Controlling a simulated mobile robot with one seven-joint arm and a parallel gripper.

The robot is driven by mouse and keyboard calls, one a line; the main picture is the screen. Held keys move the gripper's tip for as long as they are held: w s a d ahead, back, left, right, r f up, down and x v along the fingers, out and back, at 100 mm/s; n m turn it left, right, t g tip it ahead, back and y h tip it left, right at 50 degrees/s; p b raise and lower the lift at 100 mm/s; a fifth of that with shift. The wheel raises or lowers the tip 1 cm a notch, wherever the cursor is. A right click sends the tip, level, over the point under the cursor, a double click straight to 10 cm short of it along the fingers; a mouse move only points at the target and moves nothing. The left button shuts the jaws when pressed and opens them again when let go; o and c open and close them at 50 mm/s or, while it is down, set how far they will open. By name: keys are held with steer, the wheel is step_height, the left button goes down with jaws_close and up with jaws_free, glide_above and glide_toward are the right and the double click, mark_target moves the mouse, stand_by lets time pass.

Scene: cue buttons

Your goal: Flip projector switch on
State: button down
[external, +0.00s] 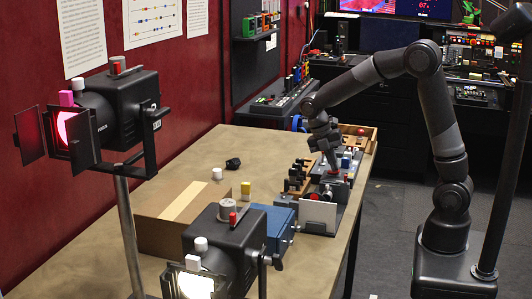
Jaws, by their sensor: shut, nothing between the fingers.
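Two black stage-light projectors show in the external view. The left projector (125,105) stands on a pole and its lens glows pinkish red. The front projector (222,250) has a pale lit lens and small red and white parts on its housing. My gripper (332,172) is shut and empty, pointing down over a control console (322,212) at the right side of the table. A small red piece (348,177) on the console is close beside the fingertips; I cannot tell whether they touch. I cannot make out which part is the projector switch.
The table (75,258) also carries a cardboard box (180,215), a blue box (272,228), a yellow block (246,190), a white piece (217,173) and a black piece (233,163). A slider panel (283,95) stands behind. The table's left middle is fairly clear.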

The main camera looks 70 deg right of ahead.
steer(key=shift+f, duration=0.15)
steer(key=shift+s+f+t, duration=0.5)
steer(key=shift+s+t, duration=0.25)
steer(key=shift+t, duration=0.45)
steer(key=shift+s+f, duration=0.1)
steer(key=shift+s, duration=0.1)
steer(key=shift+w, duration=0.7)
steer(key=shift+w+a+r, duration=0.1)
steer(key=shift+r, duration=0.2)
step_height(320, 180, up, 14)
steer(key=w, duration=0.2)
steer(key=shift+r, duration=0.15)
